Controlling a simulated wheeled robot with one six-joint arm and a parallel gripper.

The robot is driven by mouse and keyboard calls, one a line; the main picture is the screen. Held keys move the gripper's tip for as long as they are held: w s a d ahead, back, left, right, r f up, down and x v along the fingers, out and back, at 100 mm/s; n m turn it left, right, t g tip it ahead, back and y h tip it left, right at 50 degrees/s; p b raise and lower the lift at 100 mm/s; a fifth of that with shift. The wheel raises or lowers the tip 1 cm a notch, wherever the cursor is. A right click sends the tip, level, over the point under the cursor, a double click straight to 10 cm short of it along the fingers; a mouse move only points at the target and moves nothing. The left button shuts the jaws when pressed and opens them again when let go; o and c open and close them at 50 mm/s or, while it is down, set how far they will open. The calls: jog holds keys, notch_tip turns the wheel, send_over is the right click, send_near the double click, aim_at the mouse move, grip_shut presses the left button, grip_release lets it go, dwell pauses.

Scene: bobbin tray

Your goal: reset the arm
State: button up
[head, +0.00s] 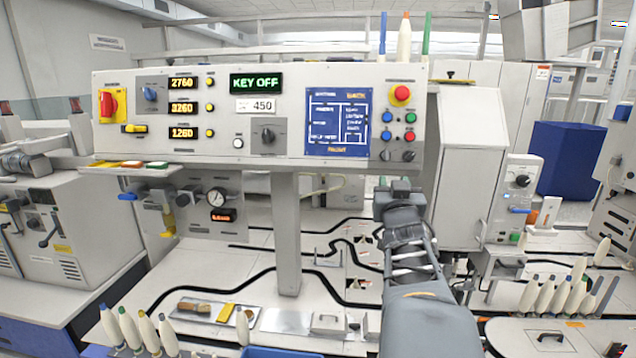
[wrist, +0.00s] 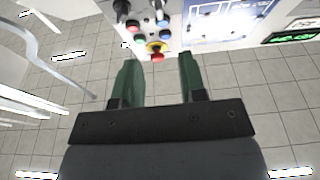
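My gripper (wrist: 158,75) shows in the wrist view with two green fingers spread wide apart. Nothing is between the fingers. Past the fingertips the wrist view shows the machine's red stop button (wrist: 157,57) on its yellow ring, with other buttons beside it. In the head view my grey arm rises from the bottom right of centre towards the control panel (head: 222,90). The gripper's fingers cannot be made out there.
The stop button (head: 400,93) sits at the panel's right end. Bobbins (head: 404,40) stand on top of the panel, and several more stand at the lower left (head: 130,328) and lower right (head: 545,296). A grey post (head: 287,230) rises from the worktop. A brush and a yellow piece (head: 226,312) lie in front.

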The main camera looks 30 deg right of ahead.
jog(key=w+a+f+n+g+y+p, duration=0.2)
jog(key=a+y+p, duration=0.2)
jog(key=a+p, duration=0.3)
jog(key=w+a+f+n+g+y+p, duration=0.15)
jog(key=a+y+p, duration=0.25)
jog(key=a, duration=0.4)
jog(key=s+a+f+n+g+y+p, duration=0.1)
jog(key=s+a+g+p, duration=0.3)
jog(key=a, duration=0.4)
jog(key=s+a+f+n+g+y+p, duration=0.2)
jog(key=s+a+n+g+y+p, duration=0.1)
jog(key=s+a, duration=0.3)
jog(key=a+g+y+p, duration=0.1)
jog(key=a, duration=0.1)
jog(key=shift+a+f+g, duration=0.2)
jog(key=shift+a+g, duration=0.15)
